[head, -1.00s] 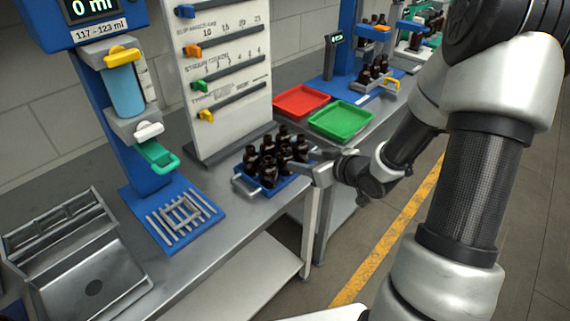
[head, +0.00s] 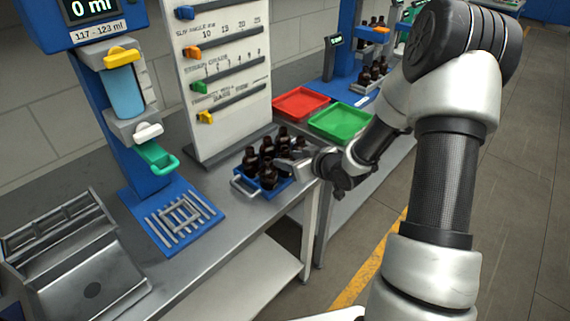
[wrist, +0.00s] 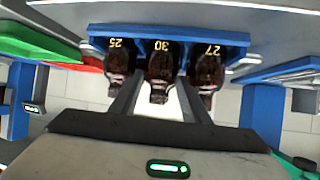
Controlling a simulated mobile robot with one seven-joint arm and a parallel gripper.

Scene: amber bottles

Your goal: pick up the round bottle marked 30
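Several dark amber bottles stand in a blue tray (head: 240,187) on the bench. In the wrist view, the bottle marked 30 (wrist: 160,62) is in the middle of a row, between the bottle marked 25 (wrist: 117,60) and the bottle marked 27 (wrist: 208,68). My gripper (wrist: 160,82) is open, its two fingers reaching in on either side of the bottle marked 30, with narrow gaps showing. In the head view my gripper (head: 287,165) is at the tray's right side, and the marks on the bottles cannot be read.
A red tray (head: 301,103) and a green tray (head: 342,122) lie behind the bottles. A blue dispenser stand (head: 108,130) and a white board with coloured sliders (head: 225,75) stand to the left. Neighbouring bottles stand close to my fingers.

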